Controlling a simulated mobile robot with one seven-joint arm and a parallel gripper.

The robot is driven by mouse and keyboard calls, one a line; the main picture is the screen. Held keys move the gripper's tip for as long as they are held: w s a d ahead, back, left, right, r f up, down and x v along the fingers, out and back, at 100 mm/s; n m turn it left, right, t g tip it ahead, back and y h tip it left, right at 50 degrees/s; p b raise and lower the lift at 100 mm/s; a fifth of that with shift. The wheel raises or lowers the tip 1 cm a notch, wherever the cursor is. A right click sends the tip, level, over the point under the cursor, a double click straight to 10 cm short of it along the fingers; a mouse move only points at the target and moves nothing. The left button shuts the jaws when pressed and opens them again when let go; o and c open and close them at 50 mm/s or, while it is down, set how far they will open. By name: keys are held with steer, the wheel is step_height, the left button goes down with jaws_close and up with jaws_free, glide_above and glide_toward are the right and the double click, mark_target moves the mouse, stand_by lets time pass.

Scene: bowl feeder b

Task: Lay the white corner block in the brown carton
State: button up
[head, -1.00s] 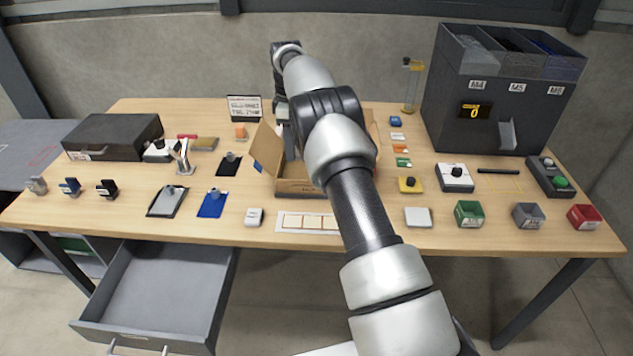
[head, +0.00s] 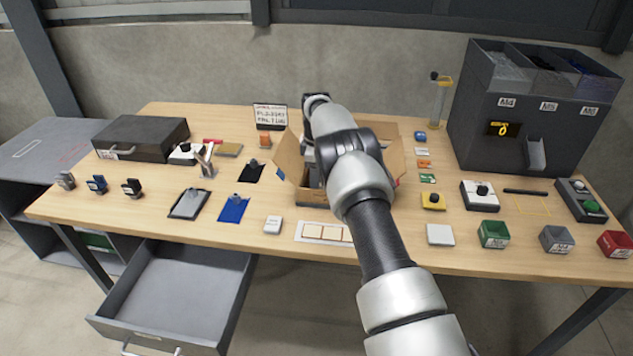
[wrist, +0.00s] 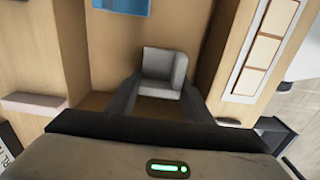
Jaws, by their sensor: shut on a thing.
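The white corner block (wrist: 163,70), an L-shaped pale piece, shows in the wrist view between the two dark fingers of my gripper (wrist: 160,92), which is shut on it. The brown carton (head: 312,199) stands open on the table in the head view, its flaps spread. The carton's inner wall (wrist: 85,45) surrounds the block in the wrist view, so the block is over or inside the carton; I cannot tell whether it touches the bottom. In the head view my arm covers much of the carton and hides the block.
A blue item (wrist: 122,5) shows at the top of the wrist view. A white strip with squares (head: 325,233) lies in front of the carton. A sign (head: 270,116) stands behind it, and a yellow block with a black knob (head: 432,201) sits to the right.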

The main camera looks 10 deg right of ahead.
steer(key=shift+f, duration=0.15)
steer(key=o, duration=1)
